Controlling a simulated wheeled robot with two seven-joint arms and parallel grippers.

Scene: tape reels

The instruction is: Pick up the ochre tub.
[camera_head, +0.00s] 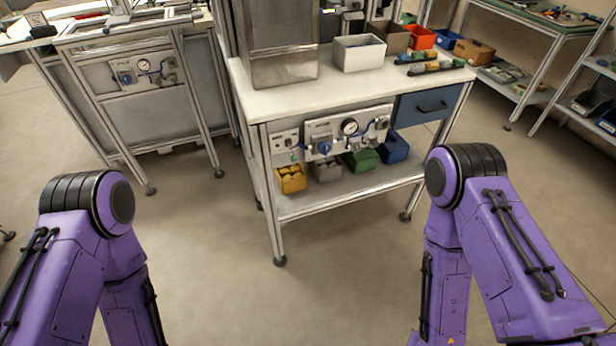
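A small ochre-yellow tub (291,179) stands on the left end of the workbench's lower shelf, with yellow contents showing in it. A brownish-ochre box (474,52) stands farther back at the upper right, so I cannot tell for certain from colour alone which one is the ochre tub. My two purple arms show at the lower left and lower right, bent downward. Both grippers are out of the picture. No gripper is seen near either container.
A workbench (275,97) with metal legs stands ahead. Its lower shelf also holds grey, green (361,160) and blue (394,147) bins. A gauge panel (348,132) hangs above them. A white bin (358,53) is on top. The floor in front is clear.

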